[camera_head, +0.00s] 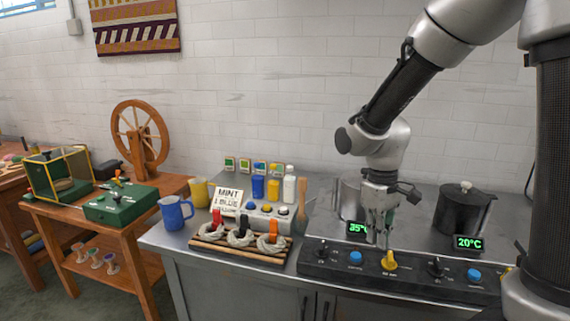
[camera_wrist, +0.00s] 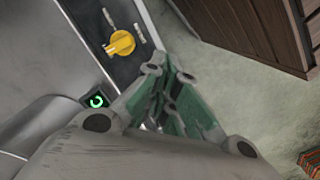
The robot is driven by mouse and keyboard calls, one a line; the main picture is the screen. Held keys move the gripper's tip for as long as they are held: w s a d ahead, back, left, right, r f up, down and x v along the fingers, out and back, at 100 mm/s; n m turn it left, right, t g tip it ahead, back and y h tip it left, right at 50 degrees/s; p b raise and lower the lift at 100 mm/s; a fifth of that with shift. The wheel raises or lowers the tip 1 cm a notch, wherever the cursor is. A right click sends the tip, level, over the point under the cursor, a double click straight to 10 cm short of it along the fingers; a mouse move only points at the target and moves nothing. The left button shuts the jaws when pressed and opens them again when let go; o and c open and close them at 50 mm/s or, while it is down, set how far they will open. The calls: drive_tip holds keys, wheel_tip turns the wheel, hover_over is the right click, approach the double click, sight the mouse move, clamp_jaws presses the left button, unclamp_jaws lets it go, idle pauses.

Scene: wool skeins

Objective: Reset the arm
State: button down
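My gripper (camera_head: 379,240) points down over the front of the hob, in front of the left pot (camera_head: 349,200). Its fingertips are close together, with nothing seen between them. In the wrist view the gripper (camera_wrist: 167,76) shows green inner pads drawn together. A yellow knob (camera_head: 389,260) on the dark control panel (camera_head: 330,262) lies just below the fingertips in the head view. In the wrist view the yellow knob (camera_wrist: 120,43) is to the left of the fingertips and apart from them in the picture.
A lidded dark pot (camera_head: 463,210) stands at right, by a 20°C display (camera_head: 468,242).

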drive_tip(key=s+d+r+m+t, duration=0.5)
drive_tip(key=s+d+r, duration=0.7)
drive_tip(key=r, duration=0.3)
drive_tip(key=shift+s+d+r+m+t, duration=0.25)
drive_tip(key=shift+s+m, duration=0.25)
drive_tip(key=shift+s, duration=0.35)
drive_tip(key=shift+a, duration=0.15)
